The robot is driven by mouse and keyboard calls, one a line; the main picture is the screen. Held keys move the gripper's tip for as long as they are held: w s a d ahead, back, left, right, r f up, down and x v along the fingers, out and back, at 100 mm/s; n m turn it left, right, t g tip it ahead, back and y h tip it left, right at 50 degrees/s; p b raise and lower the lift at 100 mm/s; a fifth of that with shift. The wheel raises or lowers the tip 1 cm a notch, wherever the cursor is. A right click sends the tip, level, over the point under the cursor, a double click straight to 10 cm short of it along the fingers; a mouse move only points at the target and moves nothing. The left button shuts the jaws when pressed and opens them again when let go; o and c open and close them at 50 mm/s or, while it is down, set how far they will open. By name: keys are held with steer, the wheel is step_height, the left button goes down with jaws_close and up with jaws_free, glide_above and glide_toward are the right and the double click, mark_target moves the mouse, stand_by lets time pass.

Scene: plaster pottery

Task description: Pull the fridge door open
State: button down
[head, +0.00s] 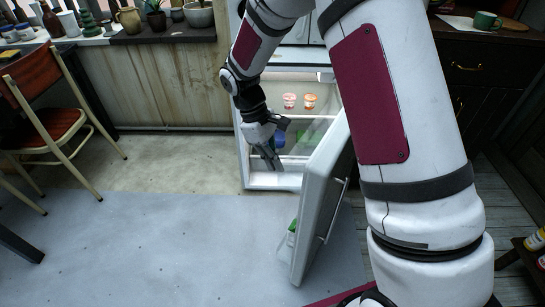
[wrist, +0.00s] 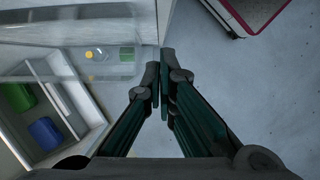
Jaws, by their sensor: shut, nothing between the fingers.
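The fridge (head: 246,150) stands against the back, with its inside showing. Its door (head: 318,205) is swung wide open toward the lower right, with a bar handle (head: 333,212) on its outer face. My gripper (head: 276,168) is at the front of the fridge opening, left of the door. In the wrist view my gripper (wrist: 160,75) has its fingertips together with nothing between them. The door's inner side with a clear shelf (wrist: 95,62) shows beyond the fingers there. The handle is not clearly visible in the wrist view.
Orange-and-white cups (head: 300,101) and blue and green containers (head: 308,138) sit inside the fridge. A green-capped item (head: 292,232) is in the door's shelf. A chair (head: 55,115) stands at the left. The grey floor (head: 150,245) between is clear.

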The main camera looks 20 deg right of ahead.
mark_target(295, 183)
steer(key=x, duration=0.5)
steer(key=shift+d+f+b, duration=0.1)
steer(key=shift+f+b, duration=0.15)
steer(key=shift+b, duration=0.15)
steer(key=shift+s+d, duration=1.05)
steer(key=shift+s, duration=0.15)
steer(key=shift+s+d, duration=0.3)
steer(key=shift+d, duration=0.1)
